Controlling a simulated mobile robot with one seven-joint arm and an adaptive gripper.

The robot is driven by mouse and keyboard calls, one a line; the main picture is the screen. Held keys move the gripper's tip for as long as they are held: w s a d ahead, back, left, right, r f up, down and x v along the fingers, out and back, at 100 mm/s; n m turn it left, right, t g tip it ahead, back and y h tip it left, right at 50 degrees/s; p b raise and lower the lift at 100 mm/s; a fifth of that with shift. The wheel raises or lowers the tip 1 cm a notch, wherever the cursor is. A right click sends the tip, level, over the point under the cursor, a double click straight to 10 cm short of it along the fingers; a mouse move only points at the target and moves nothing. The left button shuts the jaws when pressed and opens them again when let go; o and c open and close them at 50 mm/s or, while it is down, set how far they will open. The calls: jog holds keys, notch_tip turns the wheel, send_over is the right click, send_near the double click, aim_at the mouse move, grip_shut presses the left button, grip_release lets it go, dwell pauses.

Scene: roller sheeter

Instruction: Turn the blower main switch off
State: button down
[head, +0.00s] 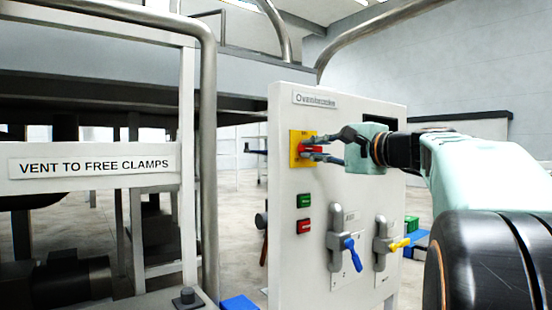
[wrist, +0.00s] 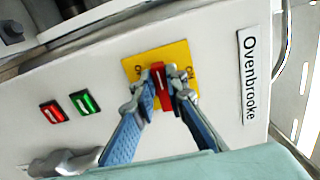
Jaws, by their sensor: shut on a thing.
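A red switch handle (head: 314,149) sits on a square yellow plate (head: 295,160) high on the white panel. In the wrist view the red handle (wrist: 159,76) stands nearly upright in the picture, over the middle of the yellow plate (wrist: 136,68). My gripper (head: 312,150) reaches it from the right. In the wrist view my gripper (wrist: 160,92) is shut with one finger on each side of the handle. The small marks on the plate are too small to read, and the fingers partly cover the plate.
Below the plate are a green button (head: 304,200) and a red button (head: 304,226). Lower on the panel (head: 285,260) are a blue-handled lever (head: 350,252) and a yellow-handled lever (head: 398,244). A metal post (head: 208,150) stands left of the panel.

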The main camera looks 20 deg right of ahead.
jog(key=shift+f+n, duration=0.1)
jog(key=shift+n, duration=0.3)
jog(key=c, duration=1.9)
grip_release()
jog(key=shift+c, duration=0.2)
jog(key=shift+s+d, duration=0.1)
jog(key=v, duration=1.1)
jog(key=shift+s, duration=0.4)
jog(key=shift+d, duration=0.1)
